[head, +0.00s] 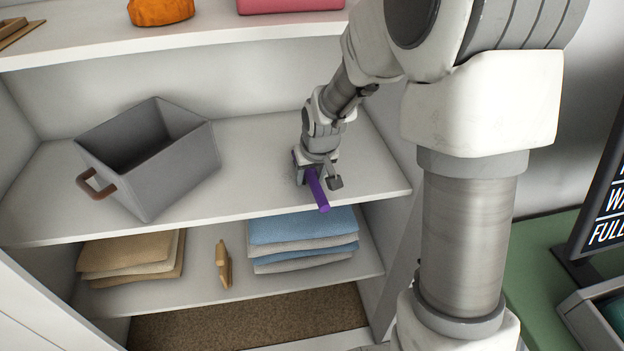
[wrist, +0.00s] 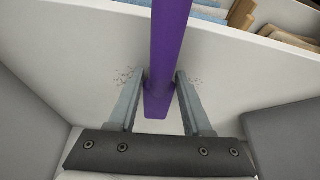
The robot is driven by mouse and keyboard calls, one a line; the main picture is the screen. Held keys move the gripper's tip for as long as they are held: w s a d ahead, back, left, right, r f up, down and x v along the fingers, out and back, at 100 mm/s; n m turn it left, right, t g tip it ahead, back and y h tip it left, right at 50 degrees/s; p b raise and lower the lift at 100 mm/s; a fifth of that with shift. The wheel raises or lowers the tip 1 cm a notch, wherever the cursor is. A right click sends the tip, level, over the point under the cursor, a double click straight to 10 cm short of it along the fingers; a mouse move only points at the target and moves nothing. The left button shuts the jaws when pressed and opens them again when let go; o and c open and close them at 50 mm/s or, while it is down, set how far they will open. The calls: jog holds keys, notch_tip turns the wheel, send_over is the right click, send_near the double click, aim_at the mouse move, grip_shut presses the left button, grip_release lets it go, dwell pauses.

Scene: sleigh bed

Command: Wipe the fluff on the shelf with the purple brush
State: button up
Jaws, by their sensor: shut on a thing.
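The purple brush (head: 318,188) is held in my gripper (head: 317,178) over the right part of the middle shelf (head: 255,165). In the wrist view the purple brush (wrist: 168,55) runs from the top edge down between the two fingers of my gripper (wrist: 162,82), which are shut on it. Fluff shows as faint specks (wrist: 125,76) beside the left finger and more specks (wrist: 197,80) beside the right finger. In the head view the fluff is faint, just left of my gripper. I cannot tell whether the brush touches the shelf.
A grey bin (head: 180,170) with a brown handle stands left on the same shelf. Below lie folded blue and grey cloths (head: 300,235), tan cloths (head: 130,255) and a small wooden thing (head: 222,265). The shelf above carries an orange item (head: 160,10) and a pink box (head: 290,5).

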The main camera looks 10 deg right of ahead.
aim_at(291, 173)
jog(key=shift+w+p, duration=0.3)
jog(key=shift+w, duration=1.7)
jog(key=shift+a, duration=0.95)
jog(key=shift+s+b, duration=0.85)
jog(key=shift+s, duration=3.15)
jog(key=shift+a+f+b, duration=0.1)
jog(key=shift+a+b, duration=0.3)
jog(key=shift+a, duration=0.5)
jog(key=shift+w+r+p, duration=0.2)
jog(key=shift+w+p, duration=0.55)
jog(key=shift+w, duration=3.3)
jog(key=shift+r+p, duration=2.2)
jog(key=shift+r, duration=0.9)
jog(key=shift+f, duration=0.1)
